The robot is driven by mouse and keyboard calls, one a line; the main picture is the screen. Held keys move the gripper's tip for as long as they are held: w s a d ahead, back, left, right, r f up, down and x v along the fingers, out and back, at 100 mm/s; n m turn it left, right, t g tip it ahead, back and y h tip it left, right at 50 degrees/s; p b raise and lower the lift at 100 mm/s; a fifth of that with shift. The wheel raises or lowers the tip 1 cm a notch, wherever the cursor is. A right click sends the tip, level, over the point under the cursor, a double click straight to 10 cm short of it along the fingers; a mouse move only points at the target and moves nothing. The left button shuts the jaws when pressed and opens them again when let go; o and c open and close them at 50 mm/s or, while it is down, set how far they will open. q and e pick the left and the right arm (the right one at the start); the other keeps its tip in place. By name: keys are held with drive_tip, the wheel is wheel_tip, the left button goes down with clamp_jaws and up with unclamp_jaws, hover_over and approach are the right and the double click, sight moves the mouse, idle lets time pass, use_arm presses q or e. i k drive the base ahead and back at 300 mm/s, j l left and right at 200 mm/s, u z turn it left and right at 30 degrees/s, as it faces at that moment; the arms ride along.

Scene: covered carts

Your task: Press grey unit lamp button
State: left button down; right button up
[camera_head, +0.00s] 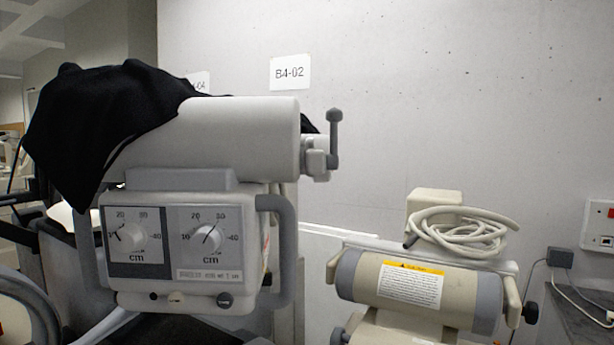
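A grey unit (215,140) stands at the left, partly under a black cloth (105,115). Its front panel (185,270) has two round dials marked in cm, a left one (131,237) and a right one (208,237). Below the dials, a lower strip carries a dark round knob or button (224,300) and smaller round parts (175,297) to its left. I cannot tell which of these is the lamp button. Neither of my grippers shows in this view.
A beige unit (455,285) with a yellow-topped label and a coiled hose (465,232) stands at the lower right. A grey lever (334,140) sticks out right of the grey unit. A wall socket (598,226) is at the far right.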

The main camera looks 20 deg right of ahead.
sight(175, 299)
drive_tip(key=l+z, duration=0.2)
drive_tip(key=l, duration=1.1)
drive_tip(key=k, duration=0.05)
